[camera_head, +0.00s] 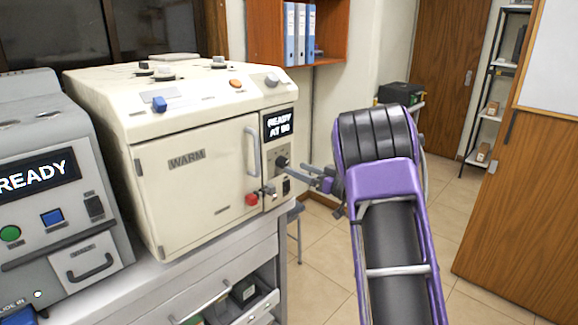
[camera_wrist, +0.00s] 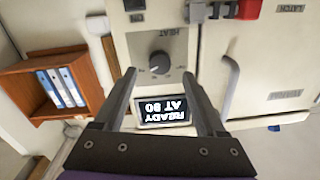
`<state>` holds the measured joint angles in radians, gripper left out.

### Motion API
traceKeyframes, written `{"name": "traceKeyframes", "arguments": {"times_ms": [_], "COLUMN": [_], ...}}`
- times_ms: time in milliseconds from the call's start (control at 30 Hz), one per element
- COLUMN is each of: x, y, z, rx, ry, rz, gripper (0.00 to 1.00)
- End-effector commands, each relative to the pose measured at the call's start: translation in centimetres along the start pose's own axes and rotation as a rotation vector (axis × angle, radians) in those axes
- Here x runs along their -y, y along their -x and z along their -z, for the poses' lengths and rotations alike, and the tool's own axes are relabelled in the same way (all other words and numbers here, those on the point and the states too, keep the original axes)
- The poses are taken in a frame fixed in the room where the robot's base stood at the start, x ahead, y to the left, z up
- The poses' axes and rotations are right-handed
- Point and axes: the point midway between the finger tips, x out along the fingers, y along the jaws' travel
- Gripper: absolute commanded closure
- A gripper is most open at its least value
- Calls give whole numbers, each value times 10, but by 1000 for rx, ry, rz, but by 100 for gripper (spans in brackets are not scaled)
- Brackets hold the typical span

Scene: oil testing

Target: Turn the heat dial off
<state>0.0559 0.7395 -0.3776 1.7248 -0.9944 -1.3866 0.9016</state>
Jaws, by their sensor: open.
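The heat dial (camera_head: 281,162) is a dark round knob on the right-hand front panel of the cream WARM machine (camera_head: 200,190). In the wrist view the heat dial (camera_wrist: 160,63) shows under an upside-down HEAT label, with a light pointer mark on its face. My gripper (camera_head: 304,172) is in front of the panel; in the wrist view my gripper (camera_wrist: 159,75) is open, one finger on each side of the dial. I see gaps between the fingers and the dial.
A red knob (camera_head: 251,199) and the door handle (camera_head: 252,152) are left of the dial. A black switch (camera_head: 286,187) is below it. A grey machine (camera_head: 50,190) stands at the left. An open drawer (camera_head: 245,300) juts out below. Floor is free at the right.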

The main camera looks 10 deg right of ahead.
Motion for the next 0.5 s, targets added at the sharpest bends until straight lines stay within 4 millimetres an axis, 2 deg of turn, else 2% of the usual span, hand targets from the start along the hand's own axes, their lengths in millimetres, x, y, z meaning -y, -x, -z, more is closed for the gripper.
{"name": "traceKeyframes", "arguments": {"times_ms": [33,200,500], "x": [1,0,0], "y": [-10,-34,-45], "z": [-1,0,0], "rx": [1,1,0], "ry": [1,1,-1], "rz": [2,0,-1], "gripper": [27,27,27]}}
